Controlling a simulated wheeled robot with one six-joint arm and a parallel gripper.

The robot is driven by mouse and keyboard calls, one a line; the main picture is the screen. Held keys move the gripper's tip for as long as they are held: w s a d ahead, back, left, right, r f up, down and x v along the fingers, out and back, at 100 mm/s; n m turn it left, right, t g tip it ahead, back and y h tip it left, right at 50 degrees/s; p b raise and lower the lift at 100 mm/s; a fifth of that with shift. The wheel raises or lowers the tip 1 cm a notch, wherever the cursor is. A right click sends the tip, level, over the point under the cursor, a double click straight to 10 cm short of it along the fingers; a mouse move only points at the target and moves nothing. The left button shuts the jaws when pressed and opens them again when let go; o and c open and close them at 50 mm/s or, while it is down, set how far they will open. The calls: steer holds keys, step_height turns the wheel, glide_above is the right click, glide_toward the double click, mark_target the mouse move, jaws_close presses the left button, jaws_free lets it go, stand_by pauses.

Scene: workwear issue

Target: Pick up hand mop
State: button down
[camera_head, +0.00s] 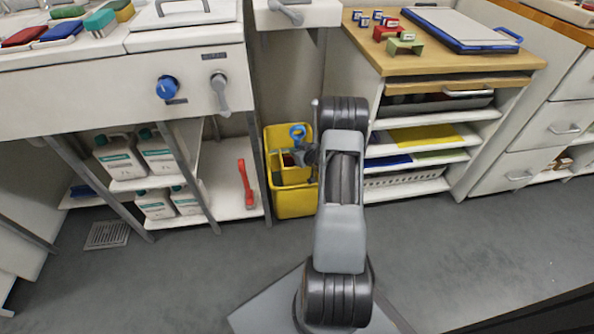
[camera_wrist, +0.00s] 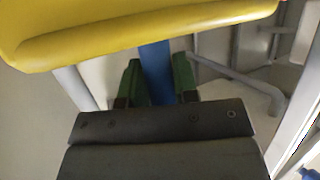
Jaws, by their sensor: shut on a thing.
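The hand mop shows as a blue handle with a looped top (camera_head: 297,131), standing in the yellow bucket (camera_head: 295,204) under the counter. Its lower part is hidden. In the wrist view its blue handle (camera_wrist: 156,72) runs between the green fingers of my gripper (camera_wrist: 157,82), which is shut on it. A yellow rim (camera_wrist: 150,32) of the bucket crosses the top of the wrist view, close to the fingers.
A shelf unit with a wooden top (camera_head: 455,62) stands right of the bucket. On the left, a white lower shelf (camera_head: 228,200) holds a red tool (camera_head: 246,184) and several bottles. Grey counter legs stand close to the bucket. The floor in front (camera_head: 190,265) is clear.

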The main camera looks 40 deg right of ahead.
step_height(320, 180, up, 18)
steer(key=p, duration=0.7)
steer(key=shift+p, duration=0.3)
stand_by(0.6)
